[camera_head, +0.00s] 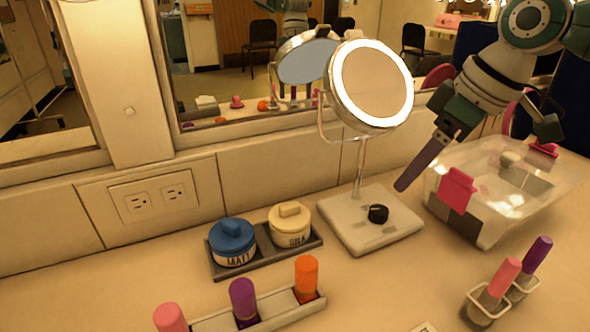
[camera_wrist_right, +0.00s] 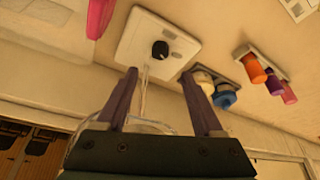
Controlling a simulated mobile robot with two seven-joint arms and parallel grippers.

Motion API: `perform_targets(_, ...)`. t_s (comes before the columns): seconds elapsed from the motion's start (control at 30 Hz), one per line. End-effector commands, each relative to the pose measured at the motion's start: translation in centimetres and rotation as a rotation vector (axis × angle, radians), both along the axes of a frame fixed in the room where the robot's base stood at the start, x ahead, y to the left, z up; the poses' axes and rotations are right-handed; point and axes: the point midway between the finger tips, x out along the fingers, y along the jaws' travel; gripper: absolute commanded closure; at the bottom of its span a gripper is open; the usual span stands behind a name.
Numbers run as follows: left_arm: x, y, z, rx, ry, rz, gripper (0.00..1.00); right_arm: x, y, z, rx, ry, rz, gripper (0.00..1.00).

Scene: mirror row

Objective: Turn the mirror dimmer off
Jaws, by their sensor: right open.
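The round mirror (camera_head: 372,84) stands upright on a pole, its ring glowing white. Its square pale base (camera_head: 345,232) carries a black dimmer knob (camera_head: 378,214) on top. In the right wrist view, the knob (camera_wrist_right: 160,50) and base (camera_wrist_right: 133,38) show beyond the fingertips. My right gripper (camera_head: 421,164) is right of the mirror pole, above and behind the knob, with one long finger clearly visible in the head view. In the right wrist view, my right gripper (camera_wrist_right: 158,74) is open and empty, apart from the knob. My left gripper is not in view.
A clear bin (camera_head: 490,222) with pink clips stands close right of the base. A dark tray (camera_head: 264,254) holds blue-lidded and cream-lidded jars at left. Several coloured tubes stand in front left, and two stand in a holder (camera_head: 480,312) front right. The counter before the base is clear.

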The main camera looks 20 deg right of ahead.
Motion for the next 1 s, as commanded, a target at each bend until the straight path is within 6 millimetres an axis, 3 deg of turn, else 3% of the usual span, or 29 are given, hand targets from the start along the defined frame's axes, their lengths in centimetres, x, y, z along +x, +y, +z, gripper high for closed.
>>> perform_targets(0.17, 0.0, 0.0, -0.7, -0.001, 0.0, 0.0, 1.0, 0.4, 0.4, -1.8, 0.005, 0.002, 0.013, 0.31)
perform_targets(0.53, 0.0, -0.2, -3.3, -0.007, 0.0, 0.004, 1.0, 2.7, 1.6, -8.1, 0.005, 0.001, 0.01, 0.31)
perform_targets(1.0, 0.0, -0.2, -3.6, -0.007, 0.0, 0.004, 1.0, 3.2, 1.8, -9.0, 0.003, 0.001, 0.009, 0.33)
